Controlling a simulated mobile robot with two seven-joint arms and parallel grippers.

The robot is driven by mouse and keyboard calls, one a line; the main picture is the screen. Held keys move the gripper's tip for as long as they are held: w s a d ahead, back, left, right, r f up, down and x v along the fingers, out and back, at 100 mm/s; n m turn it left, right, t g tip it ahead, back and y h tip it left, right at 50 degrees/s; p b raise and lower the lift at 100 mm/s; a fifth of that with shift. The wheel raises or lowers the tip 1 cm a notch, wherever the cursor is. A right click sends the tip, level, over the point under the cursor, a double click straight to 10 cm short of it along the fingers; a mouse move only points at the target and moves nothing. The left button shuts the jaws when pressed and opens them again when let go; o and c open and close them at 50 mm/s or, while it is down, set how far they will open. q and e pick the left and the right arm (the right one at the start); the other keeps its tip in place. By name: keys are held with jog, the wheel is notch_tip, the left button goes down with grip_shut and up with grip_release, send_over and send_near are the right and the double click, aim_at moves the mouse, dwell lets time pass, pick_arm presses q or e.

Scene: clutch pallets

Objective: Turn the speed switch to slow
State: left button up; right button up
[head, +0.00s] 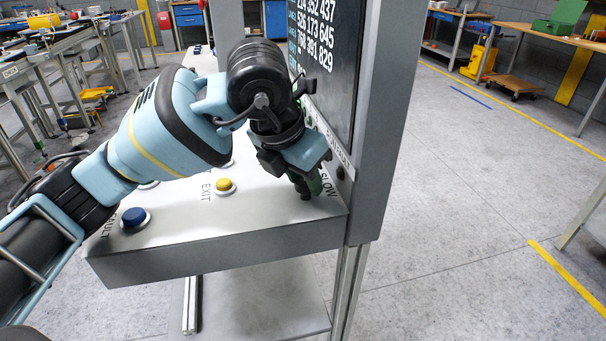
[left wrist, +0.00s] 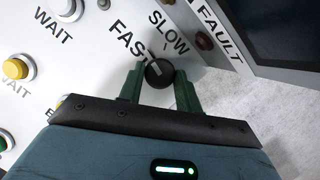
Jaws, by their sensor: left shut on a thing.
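The speed switch is a dark round knob (left wrist: 159,73) with a light pointer mark, near the panel's edge between the labels FAST (left wrist: 131,42) and SLOW (left wrist: 168,32). In the left wrist view its mark points up and left, toward FAST. My left gripper (left wrist: 160,88) has its two green fingers on either side of the knob, shut on it. In the head view my left gripper (head: 304,186) reaches down to the panel's right corner beside the word SLOW (head: 325,186), and its fingers mostly hide the knob. My right gripper is in neither view.
The sloped panel (head: 200,225) also carries a blue button (head: 134,217) and a yellow button (head: 224,185), left of my gripper. A screen column (head: 385,120) rises close behind the gripper. Open floor lies to the right.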

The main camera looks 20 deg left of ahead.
pick_arm(q)
jog(key=m+h, duration=0.1)
jog(key=m, duration=0.1)
jog(key=shift+a+m, duration=0.1)
jog(key=shift+m, duration=0.3)
jog(key=m+g, duration=0.1)
jog(key=m, duration=0.1)
jog(key=shift+w+a+m+h+p, duration=0.1)
jog(key=shift+w+m+h+p, duration=0.05)
jog(key=shift+m+h+p, duration=0.2)
jog(key=shift+m+h, duration=0.25)
jog(key=shift+m, duration=0.5)
jog(key=shift+w+m+g+p, duration=0.1)
jog(key=shift+m+g+p, duration=0.4)
jog(key=shift+m, duration=0.4)
jog(key=shift+m+h, duration=0.3)
jog(key=shift+m, duration=0.2)
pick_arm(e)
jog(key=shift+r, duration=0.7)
pick_arm(q)
jog(key=shift+g, duration=0.3)
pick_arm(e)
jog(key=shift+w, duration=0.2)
pick_arm(q)
jog(key=o, duration=1)
jog(key=shift+c, duration=0.2)
